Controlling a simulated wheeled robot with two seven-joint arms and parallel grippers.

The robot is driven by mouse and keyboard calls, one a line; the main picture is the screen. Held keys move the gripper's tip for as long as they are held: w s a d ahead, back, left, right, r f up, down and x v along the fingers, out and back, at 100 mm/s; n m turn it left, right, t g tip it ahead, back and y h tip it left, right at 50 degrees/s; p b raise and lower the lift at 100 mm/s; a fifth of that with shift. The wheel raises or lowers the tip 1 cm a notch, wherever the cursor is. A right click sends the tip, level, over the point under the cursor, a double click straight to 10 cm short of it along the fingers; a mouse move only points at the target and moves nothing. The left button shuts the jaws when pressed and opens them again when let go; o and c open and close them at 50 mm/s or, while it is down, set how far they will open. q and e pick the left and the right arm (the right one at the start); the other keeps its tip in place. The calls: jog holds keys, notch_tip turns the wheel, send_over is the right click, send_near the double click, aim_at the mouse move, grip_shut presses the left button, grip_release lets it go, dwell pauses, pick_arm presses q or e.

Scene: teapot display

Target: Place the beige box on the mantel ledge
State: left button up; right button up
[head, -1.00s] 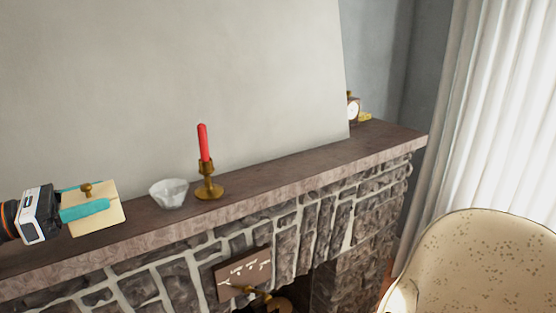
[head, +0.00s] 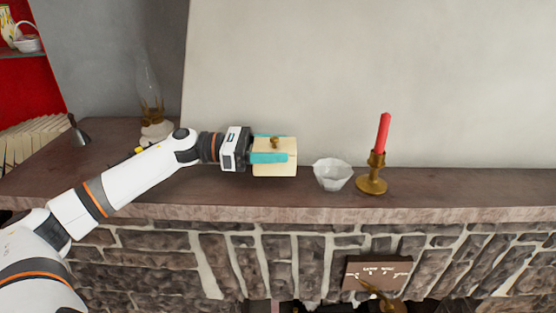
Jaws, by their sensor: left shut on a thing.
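The beige box (head: 275,169) has a small brass knob on its lid. In the head view it is at the mantel ledge (head: 450,185), left of the white bowl. My left gripper (head: 269,157) reaches in from the left and is shut on the box, with a teal finger across its front and another behind it. The box looks level. Whether its bottom touches the ledge or hovers just above it I cannot tell. My right gripper is not in view.
A white faceted bowl (head: 332,174) and a red candle in a brass holder (head: 372,182) stand right of the box. An oil lamp (head: 151,105) and a dark bell-shaped object (head: 79,131) are at the left. The ledge right of the candle is clear.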

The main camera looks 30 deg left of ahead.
aim_at(273, 166)
pick_arm(q)
jog(key=shift+f, duration=0.4)
jog(key=f, duration=0.1)
jog(key=f+p, duration=0.1)
jog(key=shift+s+f, duration=0.2)
jog(key=shift+f, duration=0.2)
jog(key=shift+w+f, duration=0.1)
jog(key=shift+f, duration=0.15)
jog(key=shift+f, duration=0.1)
jog(key=shift+f, duration=0.1)
jog(key=o, duration=1)
jog(key=shift+o, duration=0.2)
